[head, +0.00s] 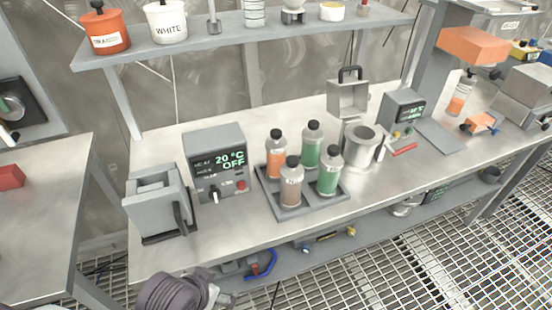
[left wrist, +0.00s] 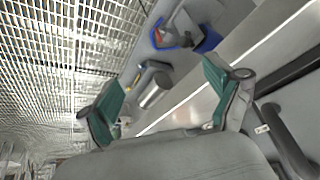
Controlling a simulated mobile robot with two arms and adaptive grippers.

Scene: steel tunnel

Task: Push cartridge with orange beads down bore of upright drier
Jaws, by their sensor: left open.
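The cartridge with orange beads (head: 276,157) stands upright with a dark cap in the back left place of a dark tray (head: 290,212). Two green cartridges (head: 312,146) and a brownish one (head: 291,186) stand there too. A round grey metal vessel (head: 362,148) with an open top and a raised lid (head: 348,98) stands right of the tray; it looks like the upright drier. The depth of its bore is hidden. My left gripper (left wrist: 163,92) is open and empty in the left wrist view, its green pads wide apart, near the bench's front edge. My right gripper is not in view.
A control box reading 20 °C OFF (head: 214,160) and a grey block with a black handle (head: 157,203) stand left of the tray. A second orange-filled bottle (head: 461,95) stands far right. A shelf (head: 230,33) runs above. Bench room in front of the vessel is clear.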

